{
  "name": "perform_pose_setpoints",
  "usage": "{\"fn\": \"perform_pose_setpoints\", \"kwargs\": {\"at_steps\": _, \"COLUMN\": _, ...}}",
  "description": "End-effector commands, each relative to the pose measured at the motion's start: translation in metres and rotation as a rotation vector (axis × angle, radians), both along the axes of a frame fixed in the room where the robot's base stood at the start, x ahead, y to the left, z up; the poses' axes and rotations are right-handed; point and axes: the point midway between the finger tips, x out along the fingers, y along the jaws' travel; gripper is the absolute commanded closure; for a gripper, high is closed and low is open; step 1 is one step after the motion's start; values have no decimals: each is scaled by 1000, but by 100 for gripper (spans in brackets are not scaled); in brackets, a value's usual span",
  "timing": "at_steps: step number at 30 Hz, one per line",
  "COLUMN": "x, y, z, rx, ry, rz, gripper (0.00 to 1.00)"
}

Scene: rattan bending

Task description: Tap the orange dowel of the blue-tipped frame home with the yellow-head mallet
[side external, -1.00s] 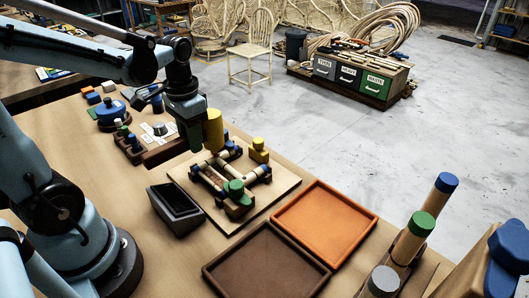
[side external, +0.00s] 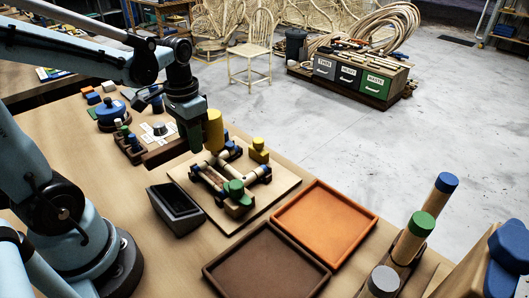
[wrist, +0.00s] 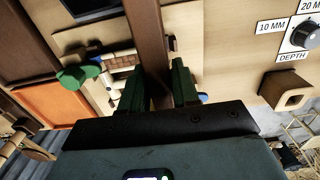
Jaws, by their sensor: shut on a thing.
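My gripper (side external: 194,140) is shut on the brown handle (wrist: 150,45) of the yellow-head mallet, which passes between its green fingers (wrist: 157,90) in the wrist view. The mallet's yellow head (side external: 213,130) hangs just above the far side of the jointed frame in the side view. The frame (side external: 211,180) lies on a pale board (side external: 277,196), with pale rods, blue tips (side external: 267,179) and green (side external: 235,188) and yellow (side external: 258,145) blocks. I cannot make out an orange dowel; the mallet hides part of the frame. Whether the head touches anything cannot be told.
A black open box (side external: 176,209) stands left of the board. An orange tray (side external: 362,238) and a brown tray (side external: 318,280) lie at the near side. Upright capped rods (side external: 412,238) stand at the right. A depth dial (wrist: 305,34) and a blue round device (side external: 111,113) are beyond.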

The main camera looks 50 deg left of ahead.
Motion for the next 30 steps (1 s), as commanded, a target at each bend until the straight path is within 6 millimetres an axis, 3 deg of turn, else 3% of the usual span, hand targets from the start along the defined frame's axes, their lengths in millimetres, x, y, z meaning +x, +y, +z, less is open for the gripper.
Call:
{"fn": "perform_pose_setpoints", "kwargs": {"at_steps": 13, "x": 0, "y": 0, "z": 8, "rx": 0, "ry": -1, "rz": 0, "gripper": 100}}
{"fn": "perform_pose_setpoints", "kwargs": {"at_steps": 24, "x": 0, "y": 0, "z": 45, "rx": 0, "ry": 0, "rz": 0, "gripper": 100}}
{"fn": "perform_pose_setpoints", "kwargs": {"at_steps": 30, "x": 0, "y": 0, "z": 54, "rx": 0, "ry": 0, "rz": 0, "gripper": 100}}
